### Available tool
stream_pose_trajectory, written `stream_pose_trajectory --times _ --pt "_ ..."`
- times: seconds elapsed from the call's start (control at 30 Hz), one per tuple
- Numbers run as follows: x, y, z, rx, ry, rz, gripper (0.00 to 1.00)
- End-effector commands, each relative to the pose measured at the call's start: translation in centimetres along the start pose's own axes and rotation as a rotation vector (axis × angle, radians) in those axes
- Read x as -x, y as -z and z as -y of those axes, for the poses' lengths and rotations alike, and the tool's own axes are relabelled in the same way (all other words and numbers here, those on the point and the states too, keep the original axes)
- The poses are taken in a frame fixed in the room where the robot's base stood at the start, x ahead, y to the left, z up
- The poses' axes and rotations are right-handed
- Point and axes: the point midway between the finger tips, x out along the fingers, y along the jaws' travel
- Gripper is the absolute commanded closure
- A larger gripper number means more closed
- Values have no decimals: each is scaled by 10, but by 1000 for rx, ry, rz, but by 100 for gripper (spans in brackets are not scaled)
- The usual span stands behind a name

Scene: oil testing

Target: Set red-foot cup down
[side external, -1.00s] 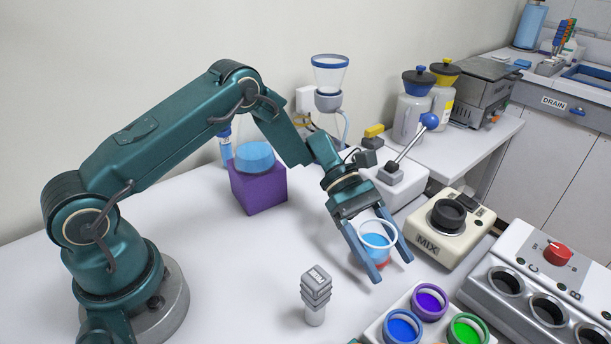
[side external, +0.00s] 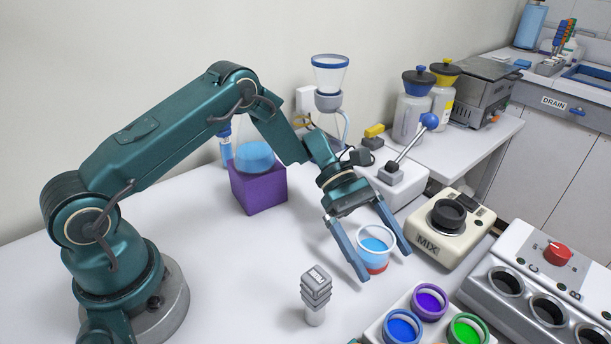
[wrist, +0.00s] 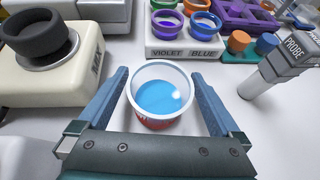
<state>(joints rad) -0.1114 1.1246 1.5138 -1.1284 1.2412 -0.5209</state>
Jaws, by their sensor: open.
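The red-foot cup (side external: 376,258) stands upright on the white table, with a white rim, blue liquid inside and a red base. It also shows in the wrist view (wrist: 161,96), between the two blue fingers. My gripper (side external: 385,262) is open, with one finger on each side of the cup. In the wrist view, gaps show between the cup and both fingers of the gripper (wrist: 160,88). The cup's lower part is partly hidden by its own rim in the wrist view.
The cream MIX unit (side external: 450,228) is close to the right. A grey probe (side external: 316,292) stands to the left, and a rack with coloured cups (side external: 402,326) is in front. A purple block (side external: 258,188) stands farther back. Bare table lies left of the cup.

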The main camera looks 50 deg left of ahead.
Motion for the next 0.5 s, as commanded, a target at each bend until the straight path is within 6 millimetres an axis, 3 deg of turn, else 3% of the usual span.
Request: stream_pose_trajectory --times 0.1,0.3,0.5 --pt "21 -7 -1 -5 -4 -2 0" --pt "37 -40 -1 -6 -3 -2 0" --pt "47 -58 0 -5 -1 -2 0"
